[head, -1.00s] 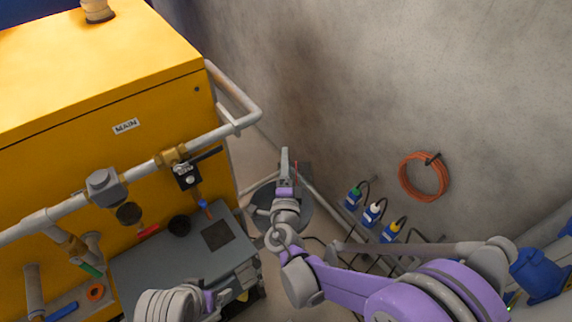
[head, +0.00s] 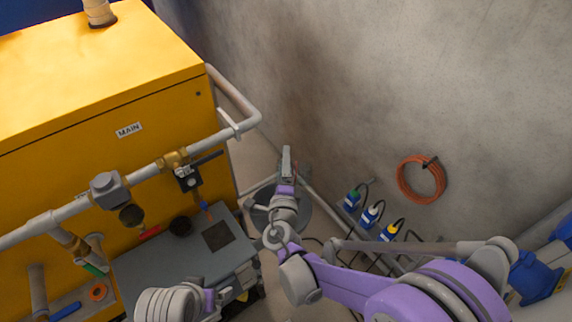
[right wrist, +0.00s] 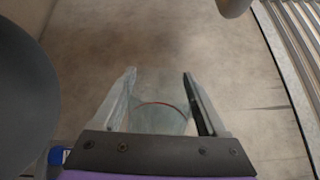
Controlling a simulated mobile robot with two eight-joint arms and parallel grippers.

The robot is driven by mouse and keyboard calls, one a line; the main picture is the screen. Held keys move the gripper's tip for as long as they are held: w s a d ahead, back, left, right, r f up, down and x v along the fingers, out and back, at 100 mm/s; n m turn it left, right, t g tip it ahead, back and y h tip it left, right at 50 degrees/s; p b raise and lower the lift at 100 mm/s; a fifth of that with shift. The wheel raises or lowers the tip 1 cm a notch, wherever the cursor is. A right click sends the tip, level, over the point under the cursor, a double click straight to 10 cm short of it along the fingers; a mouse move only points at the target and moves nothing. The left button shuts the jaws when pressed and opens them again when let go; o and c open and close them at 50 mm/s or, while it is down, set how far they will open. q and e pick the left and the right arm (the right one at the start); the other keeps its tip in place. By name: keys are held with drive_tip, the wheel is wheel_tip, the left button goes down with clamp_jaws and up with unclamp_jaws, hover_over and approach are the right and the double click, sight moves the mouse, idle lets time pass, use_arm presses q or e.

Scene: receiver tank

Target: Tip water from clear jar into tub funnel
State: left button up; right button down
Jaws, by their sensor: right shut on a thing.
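My right gripper (head: 288,160) is above a round dark grey tub (head: 303,222) on the floor; it also shows in the right wrist view (right wrist: 158,85). It is shut on a clear jar (right wrist: 160,122), whose see-through wall and thin curved line show between the fingers. In the head view the jar (head: 303,172) is only a faint patch beside the fingers. I cannot tell its water level or exact tilt. The funnel is not clearly visible, and my arm hides part of the tub. My left gripper (head: 212,302) is low at the bottom edge; its fingers are unclear.
A yellow cabinet (head: 110,90) with white pipe (head: 90,202) and valves stands left. A grey box (head: 180,260) lies below it. A concrete wall (head: 400,80) holds an orange hose coil (head: 421,177) and blue plugs (head: 370,213) on the right.

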wheel_tip(320, 180, up, 4)
drive_tip(key=m+p, duration=0.2)
drive_tip(key=m, duration=0.2)
drive_tip(key=r+m+p, duration=0.2)
drive_tip(key=m, duration=0.1)
drive_tip(key=d+r+m+p, duration=0.1)
drive_tip(key=r+m+p, duration=0.1)
drive_tip(key=m, duration=0.1)
drive_tip(key=shift+d+r, duration=0.15)
drive_tip(key=shift+r, duration=0.2)
use_arm(q)
wheel_tip(320, 180, up, 10)
drive_tip(key=p, duration=0.2)
drive_tip(key=shift+d+r, duration=0.2)
drive_tip(key=shift+d, duration=0.15)
use_arm(e)
drive_tip(key=m, duration=0.2)
drive_tip(key=d+r+m, duration=0.1)
drive_tip(key=m, duration=0.1)
drive_tip(key=d+m, duration=0.1)
drive_tip(key=m, duration=0.1)
drive_tip(key=shift+r, duration=0.4)
